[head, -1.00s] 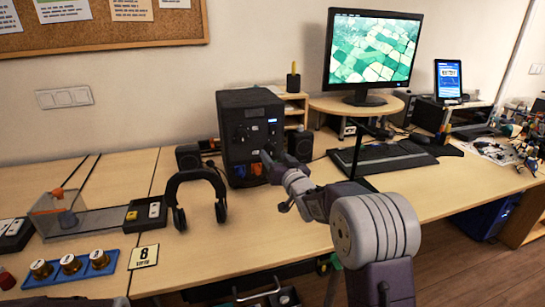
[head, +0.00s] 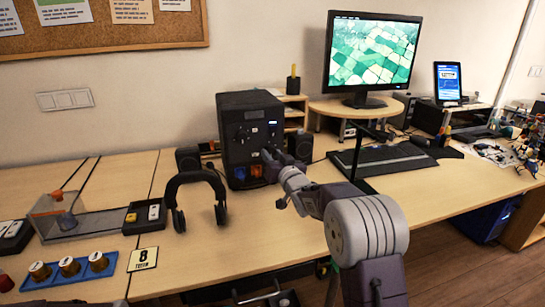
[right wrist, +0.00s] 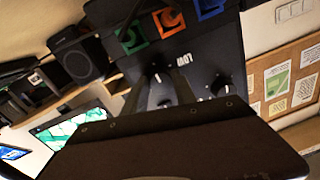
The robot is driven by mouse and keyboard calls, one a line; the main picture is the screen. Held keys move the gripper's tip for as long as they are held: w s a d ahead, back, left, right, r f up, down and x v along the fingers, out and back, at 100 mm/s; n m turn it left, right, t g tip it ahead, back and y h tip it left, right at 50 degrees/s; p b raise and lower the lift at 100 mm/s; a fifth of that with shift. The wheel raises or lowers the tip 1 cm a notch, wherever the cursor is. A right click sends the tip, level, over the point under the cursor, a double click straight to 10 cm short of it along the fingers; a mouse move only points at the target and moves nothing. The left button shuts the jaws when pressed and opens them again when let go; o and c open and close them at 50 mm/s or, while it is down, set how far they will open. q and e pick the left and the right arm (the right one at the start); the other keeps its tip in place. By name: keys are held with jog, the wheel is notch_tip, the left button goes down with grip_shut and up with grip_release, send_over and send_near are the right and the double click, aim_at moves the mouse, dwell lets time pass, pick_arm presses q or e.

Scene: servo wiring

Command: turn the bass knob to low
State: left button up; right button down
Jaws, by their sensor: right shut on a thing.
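The black box (head: 248,105) stands upright on the table in the head view, its front panel carrying dark knobs. My right gripper (head: 268,158) reaches the lower right of that panel. In the right wrist view the panel appears turned over, with a small white label (right wrist: 184,60) that seems to read LOW. My right gripper's fingers (right wrist: 160,88) are shut on a dark knob (right wrist: 159,77) there. Another knob with a light mark (right wrist: 219,86) is beside it, free. I cannot read which knob is the bass one.
Black headphones (head: 198,178) stand left of the box. Small speakers (head: 300,146) flank it. Orange and blue sockets (head: 256,170) are low on its panel. A monitor (head: 372,52) and keyboard (head: 382,158) are to the right. The table in front of the box is clear.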

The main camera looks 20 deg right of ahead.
jog(key=n+b, duration=0.2)
jog(key=n, duration=0.3)
jog(key=n+b, duration=0.1)
jog(key=n, duration=0.1)
jog(key=n+b, duration=0.2)
jog(key=n, duration=0.1)
jog(key=shift+d+n+g+h, duration=0.1)
jog(key=shift+n+g+h, duration=0.2)
jog(key=n+b, duration=0.5)
jog(key=n, duration=0.1)
jog(key=shift+h, duration=0.3)
jog(key=shift+r+n+b, duration=0.15)
jog(key=shift+n+b, duration=0.75)
jog(key=shift+n, duration=0.3)
jog(key=shift+r+n+h+b, duration=0.1)
jog(key=shift+n+h+b, duration=0.2)
jog(key=shift+n+b, duration=0.8)
jog(key=shift+n+p, duration=0.3)
jog(key=shift+n, duration=0.3)
jog(key=c, duration=1)
grip_release()
